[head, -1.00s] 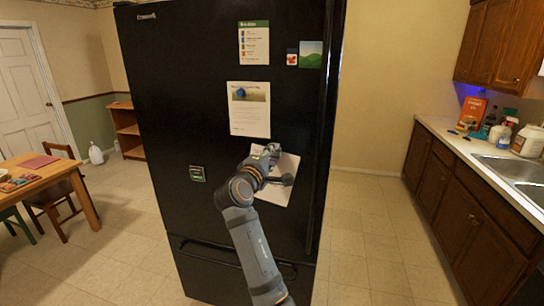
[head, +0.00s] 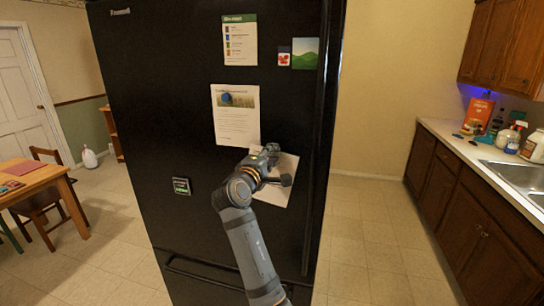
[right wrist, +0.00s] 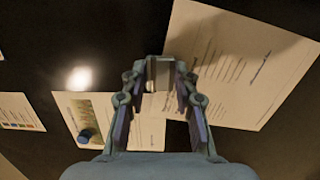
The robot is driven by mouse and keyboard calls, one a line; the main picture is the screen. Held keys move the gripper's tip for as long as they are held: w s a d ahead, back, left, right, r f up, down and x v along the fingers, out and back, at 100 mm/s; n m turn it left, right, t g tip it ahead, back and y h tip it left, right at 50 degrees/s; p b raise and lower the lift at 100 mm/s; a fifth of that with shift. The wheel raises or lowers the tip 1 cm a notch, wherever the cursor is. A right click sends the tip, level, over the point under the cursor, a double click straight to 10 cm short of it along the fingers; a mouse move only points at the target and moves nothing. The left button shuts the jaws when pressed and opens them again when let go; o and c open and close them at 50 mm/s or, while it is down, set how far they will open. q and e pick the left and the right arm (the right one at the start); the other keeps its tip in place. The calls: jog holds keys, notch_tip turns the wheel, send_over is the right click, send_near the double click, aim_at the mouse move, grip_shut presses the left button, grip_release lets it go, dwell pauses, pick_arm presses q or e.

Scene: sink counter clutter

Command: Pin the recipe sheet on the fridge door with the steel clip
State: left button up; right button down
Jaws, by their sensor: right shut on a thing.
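The recipe sheet (head: 286,167), a tilted white page, lies against the black fridge door (head: 200,140) below the other papers. Its printed lines show in the right wrist view (right wrist: 240,65). My right gripper (head: 272,153) is at the sheet's upper left edge and covers part of it. In the right wrist view its fingers (right wrist: 161,80) are shut on a small grey metal piece, which looks like the steel clip (right wrist: 161,72). I cannot tell whether the clip touches the door. My left gripper is out of view.
A flyer (head: 237,125) under a blue round magnet (head: 226,97) hangs just above the sheet. A list (head: 240,42), two picture magnets (head: 305,53) and a small dark square (head: 181,186) are also on the door. The floor right of the fridge is clear.

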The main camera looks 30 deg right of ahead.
jog(key=shift+x, duration=1.1)
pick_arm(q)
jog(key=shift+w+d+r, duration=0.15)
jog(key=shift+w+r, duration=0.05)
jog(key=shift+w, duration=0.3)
pick_arm(e)
jog(key=shift+a+r, duration=0.1)
jog(key=shift+a, duration=0.15)
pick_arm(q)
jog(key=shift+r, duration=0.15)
pick_arm(e)
jog(key=shift+w+d, duration=0.35)
jog(key=shift+d, duration=0.05)
jog(key=c, duration=0.9)
grip_release()
jog(key=shift+c, duration=0.2)
